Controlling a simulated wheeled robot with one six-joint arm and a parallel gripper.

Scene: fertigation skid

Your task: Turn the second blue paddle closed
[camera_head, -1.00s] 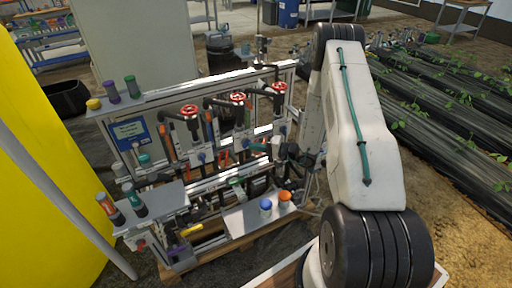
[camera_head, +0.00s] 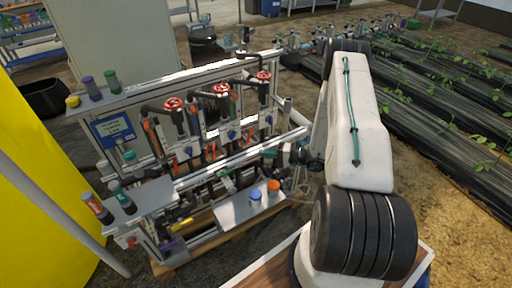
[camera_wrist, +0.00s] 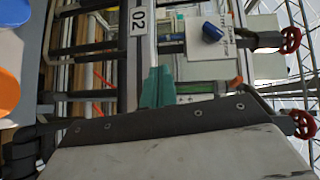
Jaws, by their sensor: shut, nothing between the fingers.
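Blue paddles sit on the pipes below the red handwheels in the head view. The second from the left (camera_head: 232,134) is small, and its angle is hard to read. In the wrist view one blue paddle (camera_wrist: 212,32) shows beyond and to the right of my fingers, against a white label plate; I cannot tell for certain which one it is. My gripper (camera_wrist: 157,88) has teal fingers, shut and empty, apart from this paddle. In the head view my gripper (camera_head: 268,153) is small, at the right end of the skid's front.
Red handwheels (camera_head: 221,89) stick out above the paddles. A grey rail with an "02" plate (camera_wrist: 138,18) runs close to my fingers. A shelf below carries a blue-capped jar (camera_head: 255,194) and an orange-capped jar (camera_head: 273,186). Planted rows (camera_head: 440,110) lie to the right.

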